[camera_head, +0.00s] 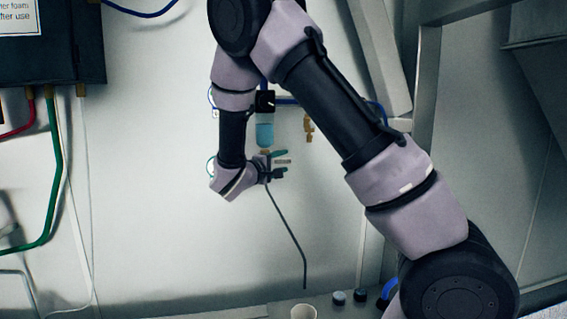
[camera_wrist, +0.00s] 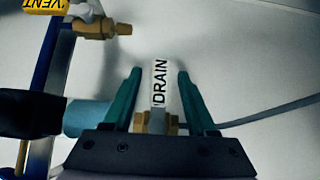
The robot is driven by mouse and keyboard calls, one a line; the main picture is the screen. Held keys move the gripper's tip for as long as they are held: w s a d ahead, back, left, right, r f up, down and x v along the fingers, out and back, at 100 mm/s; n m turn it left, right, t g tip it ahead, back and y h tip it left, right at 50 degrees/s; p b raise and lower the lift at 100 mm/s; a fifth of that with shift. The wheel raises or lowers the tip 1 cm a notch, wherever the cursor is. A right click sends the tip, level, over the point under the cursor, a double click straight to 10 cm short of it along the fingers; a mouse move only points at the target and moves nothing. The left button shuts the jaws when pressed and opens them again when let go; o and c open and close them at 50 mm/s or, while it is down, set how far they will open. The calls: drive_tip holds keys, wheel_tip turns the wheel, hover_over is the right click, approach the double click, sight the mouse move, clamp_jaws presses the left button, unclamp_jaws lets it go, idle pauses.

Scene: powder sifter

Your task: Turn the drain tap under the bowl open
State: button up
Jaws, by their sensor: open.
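The clear blue bowl (camera_head: 265,135) hangs below a black regulator-like body (camera_head: 265,101) on the wall. It also shows at the left in the wrist view (camera_wrist: 88,119). The drain tap has a pale lever marked DRAIN (camera_wrist: 160,85) and a brass body (camera_wrist: 157,122). My gripper (camera_wrist: 159,74) is open, with one teal finger on each side of the lever and a visible gap on both sides. In the head view my gripper (camera_head: 282,163) is just below the bowl. The lower tap body is partly hidden behind my gripper's black palm edge.
A brass vent valve (camera_wrist: 95,27) with a yellow VENT tag (camera_wrist: 45,5) is near the drain tap. A thin dark drain tube (camera_head: 290,232) runs down toward a pale cup (camera_head: 303,312). Blue tubing passes behind my arm.

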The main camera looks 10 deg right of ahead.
drive_tip(key=shift+w+d, duration=0.45)
clamp_jaws()
idle(1.2)
